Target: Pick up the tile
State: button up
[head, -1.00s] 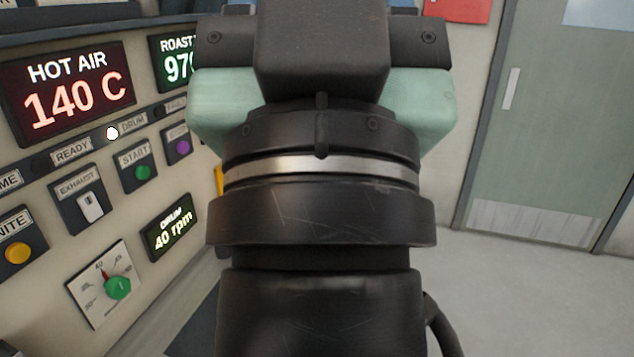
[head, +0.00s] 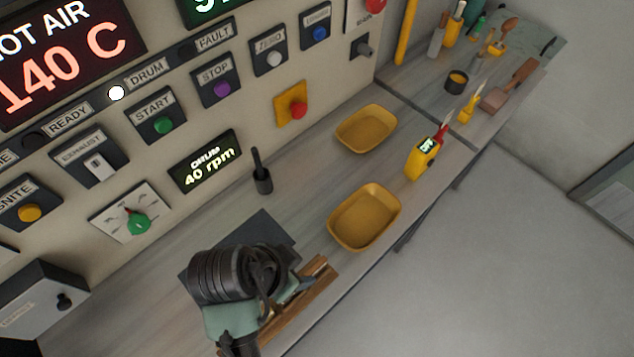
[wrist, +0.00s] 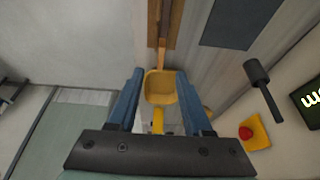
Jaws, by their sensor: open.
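A flat dark grey square lies on the grey bench (head: 150,300). It is the only tile-like thing I see, and I cannot be sure it is the tile (head: 268,228). My arm covers part of it in the head view; it also shows at the top of the wrist view (wrist: 238,22). My gripper (wrist: 160,72) has its blue fingers apart, with nothing held between them. It is above the bench's front side, beside the dark square. In the head view my arm mostly hides the fingers.
A brown wooden piece (head: 318,287) lies by the bench's front edge, near my gripper. Two yellow trays (head: 364,216) (head: 367,129), a black-handled tool (head: 261,172) and a yellow meter (head: 423,158) stand further along. The control panel (head: 245,115) rises behind. Open floor is at right.

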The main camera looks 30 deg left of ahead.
aim_at(313, 269)
jog(key=x, duration=0.6)
jog(key=shift+f+p, duration=0.3)
jog(key=shift+p+x, duration=0.7)
jog(key=shift+x, duration=2.15)
jog(key=shift+a, duration=0.1)
grip_shut()
